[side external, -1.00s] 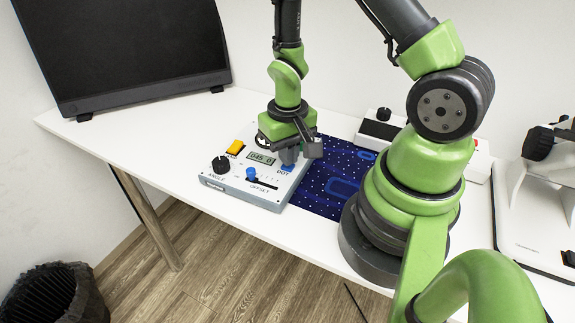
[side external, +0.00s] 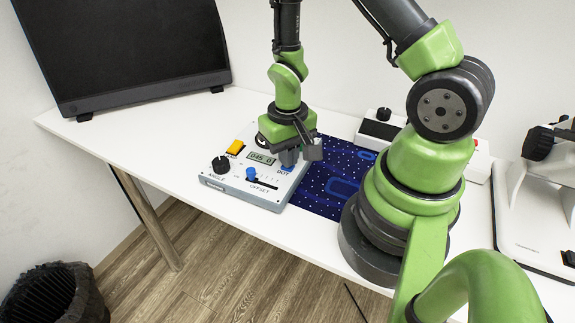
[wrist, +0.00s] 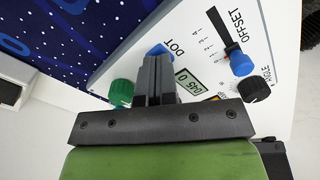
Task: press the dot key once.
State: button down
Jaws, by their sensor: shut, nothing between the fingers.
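The dot key is a blue key (wrist: 158,50) beside the word DOT on a white control box (side external: 215,182). It shows partly in the side view (side external: 288,168), just below the fingers. My gripper (side external: 290,157) is shut and empty over the right part of the box. In the wrist view its fingertips (wrist: 155,62) overlap the near part of the dot key. I cannot tell whether they touch it. The display (side external: 262,157) seems to read 045 0.
The box also carries a yellow key (side external: 235,147), a black ANGLE knob (side external: 221,164), a blue OFFSET slider (side external: 251,173) and a green knob (wrist: 121,92). A dark blue dotted sheet (side external: 318,196) lies to its right. The table is clear to the left.

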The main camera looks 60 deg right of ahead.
jog(key=shift+r, duration=3.65)
jog(key=shift+r, duration=1.25)
dwell(1.5)
jog(key=s+a+r+n+t+y, duration=0.1)
jog(key=s+a+r+t, duration=0.2)
jog(key=r, duration=0.5)
jog(key=s+a+r+n+t+y, duration=0.1)
jog(key=s+a+r+t, duration=0.3)
jog(key=r, duration=0.5)
jog(key=shift+s+a, duration=0.55)
jog(key=shift+s, duration=0.05)
jog(key=shift+r, duration=0.1)
